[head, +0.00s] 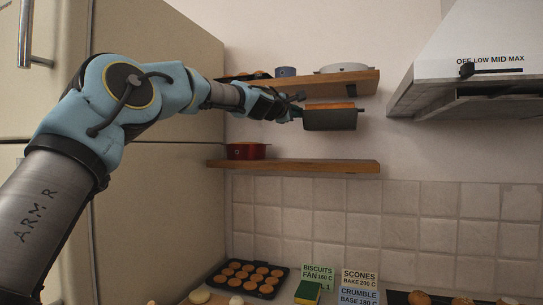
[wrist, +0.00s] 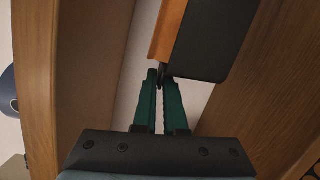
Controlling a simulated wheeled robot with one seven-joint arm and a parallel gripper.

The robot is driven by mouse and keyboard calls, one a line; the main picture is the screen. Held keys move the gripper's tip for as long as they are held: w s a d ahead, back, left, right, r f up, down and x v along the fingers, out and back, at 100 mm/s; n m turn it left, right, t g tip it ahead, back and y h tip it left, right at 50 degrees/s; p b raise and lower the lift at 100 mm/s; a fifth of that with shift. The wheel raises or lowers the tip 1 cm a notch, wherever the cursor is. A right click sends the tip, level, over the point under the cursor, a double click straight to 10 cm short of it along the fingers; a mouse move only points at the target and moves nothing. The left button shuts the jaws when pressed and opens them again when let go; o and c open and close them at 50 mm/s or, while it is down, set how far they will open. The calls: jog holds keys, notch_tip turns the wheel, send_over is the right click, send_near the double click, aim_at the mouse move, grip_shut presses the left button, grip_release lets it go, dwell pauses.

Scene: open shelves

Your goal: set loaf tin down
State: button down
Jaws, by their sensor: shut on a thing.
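The loaf tin (head: 330,120) is dark grey, with an orange-brown filling showing along its top. It hangs level in the air between the upper shelf (head: 345,84) and the lower shelf (head: 330,168), apart from both. My gripper (head: 298,113) is shut on the tin's left end. In the wrist view the green fingers (wrist: 161,78) meet at a small tab on the edge of the tin (wrist: 213,42), which shows dark with an orange strip. The tin's far side is hidden.
A red pot (head: 246,151) stands at the left of the lower shelf; the rest of that shelf looks bare. The upper shelf holds a blue pot (head: 285,72) and a pale dish (head: 344,68). A range hood (head: 470,75) juts out at right, a fridge (head: 160,190) at left.

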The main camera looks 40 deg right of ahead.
jog(key=shift+w+a+f, duration=0.1)
jog(key=shift+f, duration=2.25)
jog(key=shift+w+a+f, duration=0.1)
jog(key=shift+f, duration=2.25)
jog(key=c, duration=1)
grip_release()
jog(key=shift+f, duration=0.15)
jog(key=shift+b+v, duration=3.75)
jog(key=shift+v, duration=2.25)
jog(key=shift+s, duration=0.15)
